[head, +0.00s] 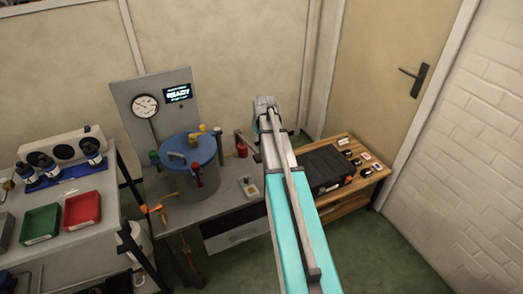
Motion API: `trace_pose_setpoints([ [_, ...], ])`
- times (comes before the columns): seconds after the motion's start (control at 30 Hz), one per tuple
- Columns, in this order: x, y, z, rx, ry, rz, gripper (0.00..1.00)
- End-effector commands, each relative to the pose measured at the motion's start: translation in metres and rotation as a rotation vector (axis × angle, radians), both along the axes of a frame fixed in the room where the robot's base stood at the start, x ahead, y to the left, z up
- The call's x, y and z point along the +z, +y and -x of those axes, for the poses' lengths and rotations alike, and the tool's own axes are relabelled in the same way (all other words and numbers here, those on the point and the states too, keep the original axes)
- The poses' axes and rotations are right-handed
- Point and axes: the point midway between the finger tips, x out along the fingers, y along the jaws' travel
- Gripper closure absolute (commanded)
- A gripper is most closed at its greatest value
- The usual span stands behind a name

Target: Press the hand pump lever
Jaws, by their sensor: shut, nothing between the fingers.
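A blue-lidded grey cylinder (191,155) stands on a grey bench, with a red handle (197,174), a green knob (154,157) and a yellow fitting (202,130) around it. I cannot tell for sure which part is the hand pump lever. A small red part (242,149) stands right of the cylinder, beside my arm. An orange handle (154,209) sits at the bench's front left edge. My arm rises from the bottom right to a joint above the bench's right side. My gripper is not visible; it may be hidden behind the arm.
A gauge (145,105) and a lit READY display (178,93) are on the back panel. At left, a shelf holds a green tray (41,223), a red tray (82,210) and dark bottles. A black case (320,168) lies on a wooden bench at right. Green floor is open in front.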

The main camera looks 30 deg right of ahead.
Motion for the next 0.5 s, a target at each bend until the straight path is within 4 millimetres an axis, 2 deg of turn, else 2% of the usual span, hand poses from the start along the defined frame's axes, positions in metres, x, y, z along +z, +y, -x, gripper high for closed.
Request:
trace_pose_setpoints([
  [0.03, 0.004, -0.012, -0.005, -0.005, -0.007, 0.003, 1.00],
  [0.1, 0.006, -0.022, -0.007, -0.007, -0.014, 0.006, 1.00],
  [0.2, 0.008, -0.031, -0.009, -0.010, -0.021, 0.009, 1.00],
  [0.5, 0.008, -0.035, -0.009, -0.011, -0.024, 0.010, 1.00],
])
